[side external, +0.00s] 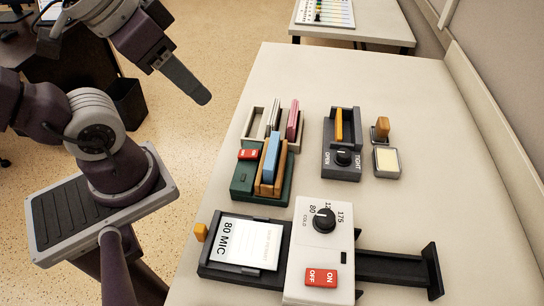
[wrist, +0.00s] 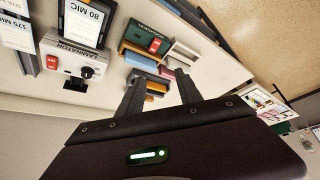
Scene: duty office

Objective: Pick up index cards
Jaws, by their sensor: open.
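My gripper (side external: 203,97) hangs in the air left of the table's back part, clear of everything. In the wrist view its two fingers (wrist: 159,85) are apart with nothing held. No label tells which items are the index cards. A pale rack (side external: 249,122) holds thin upright white pieces (side external: 274,116) and a pink piece (side external: 293,120). In front of it a green unit (side external: 242,185) with a red switch carries a blue upright slab (side external: 270,157) between wooden pieces. A dark clamp unit (side external: 341,172) marked OPEN and TIGHT holds an orange upright piece (side external: 339,125).
A white laminator (side external: 318,252) with a dial and red switch stands at the front, a black tray on each side. An "80 MIC" sheet (side external: 249,243) lies in the left tray. A pale yellow pad (side external: 387,162) and small orange-topped item (side external: 381,129) sit right. The table's back is clear.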

